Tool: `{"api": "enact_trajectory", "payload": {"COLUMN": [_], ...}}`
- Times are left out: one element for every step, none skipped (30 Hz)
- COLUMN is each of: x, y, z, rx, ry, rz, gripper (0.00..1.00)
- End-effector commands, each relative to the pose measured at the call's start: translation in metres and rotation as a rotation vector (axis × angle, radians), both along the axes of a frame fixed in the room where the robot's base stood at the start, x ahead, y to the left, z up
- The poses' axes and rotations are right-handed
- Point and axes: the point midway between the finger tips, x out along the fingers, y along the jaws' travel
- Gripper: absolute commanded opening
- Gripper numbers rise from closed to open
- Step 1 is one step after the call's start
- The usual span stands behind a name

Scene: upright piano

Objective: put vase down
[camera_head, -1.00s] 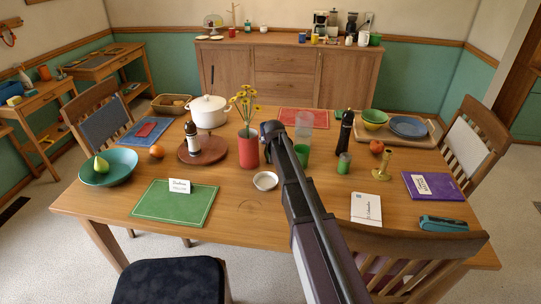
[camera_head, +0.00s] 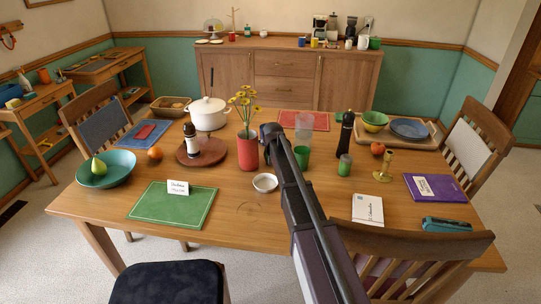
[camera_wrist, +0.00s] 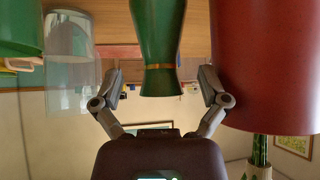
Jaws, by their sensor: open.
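A green vase (camera_wrist: 163,40) with a narrow neck, a gold band and a flared rim shows in the wrist view, which looks upside down. My gripper (camera_wrist: 162,75) is open, with one finger on each side of the neck and gaps between. The vase's base is out of the frame, so I cannot see its contact with the table. In the head view my arm hides the green vase and the fingertips.
A red flower vase (camera_head: 247,152) stands close on one side; it also shows in the wrist view (camera_wrist: 270,60). A clear glass (camera_head: 304,125) and green cup (camera_head: 302,157) stand on the other. A small white dish (camera_head: 265,183) sits in front on the wooden table (camera_head: 262,222).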

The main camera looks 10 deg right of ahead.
Motion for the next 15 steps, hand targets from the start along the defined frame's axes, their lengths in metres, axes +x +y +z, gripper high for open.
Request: {"api": "enact_trajectory", "payload": {"x": [0.007,0.009,0.011,0.013,0.015,0.017,0.018,0.019,0.02,0.021,0.021,0.021,0.021,0.021,0.021], "y": [0.0,0.0,-0.001,-0.001,-0.001,-0.001,-0.001,-0.001,-0.001,-0.001,-0.001,-0.002,-0.002,-0.002,-0.002], "z": [-0.008,-0.01,-0.013,-0.014,-0.016,-0.018,-0.019,-0.02,-0.021,-0.021,-0.021,-0.021,-0.021,-0.021,-0.021], "rx": [0.0,0.0,0.0,0.0,0.0,0.0,0.0,0.0,0.0,0.0,0.0,0.0,0.0,0.0,0.0], "ry": [0.0,0.0,0.0,0.0,0.0,0.0,0.0,0.0,0.0,0.0,0.0,0.0,0.0,0.0,0.0], "rz": [0.0,0.0,0.0,0.0,0.0,0.0,0.0,0.0,0.0,0.0,0.0,0.0,0.0,0.0,0.0], "gripper": [0.94,0.94,0.94,0.94,0.94,0.94,0.94,0.94,0.94,0.94,0.94,0.94,0.94,0.94,0.94]}}
